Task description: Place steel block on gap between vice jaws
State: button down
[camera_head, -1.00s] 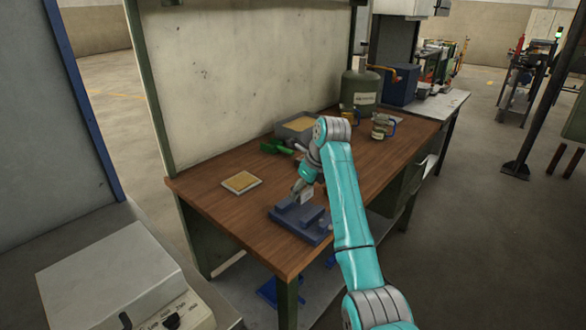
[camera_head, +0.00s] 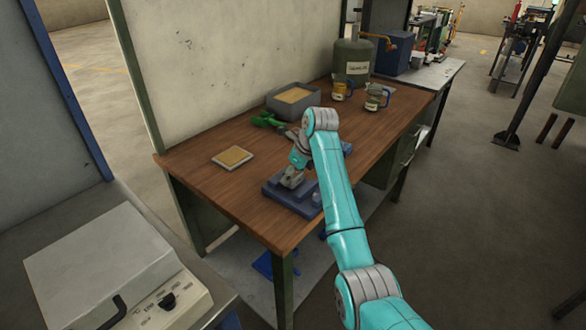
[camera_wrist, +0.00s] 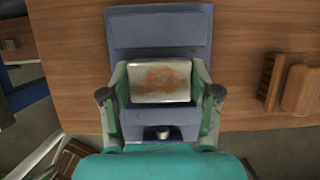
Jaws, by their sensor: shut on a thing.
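The steel block (camera_wrist: 160,80) is a pale metal piece with a rusty brown patch on its upper face. My gripper (camera_wrist: 160,84) is shut on it, one finger at each side. The blue vice (camera_wrist: 158,28) lies below the block on the bench, its flat base and a raised part showing in the wrist view. In the head view, my gripper (camera_head: 294,172) is over the vice (camera_head: 282,198), with the block (camera_head: 292,180) low at the vice. The jaw gap is mostly hidden, and I cannot tell whether the block touches the jaws.
The wooden bench (camera_head: 215,185) carries a tan square pad (camera_head: 233,157), a green tool (camera_head: 267,120), a grey sand-filled tray (camera_head: 292,98), two mugs and a green tank (camera_head: 352,63). A wooden brush (camera_wrist: 272,80) lies right of the vice in the wrist view.

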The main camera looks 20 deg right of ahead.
jog(key=shift+f, duration=0.3)
jog(key=shift+f, duration=0.55)
dwell(0.5)
jog(key=shift+c, duration=1.1)
grip_release()
jog(key=shift+o, duration=0.2)
jog(key=shift+f, duration=0.1)
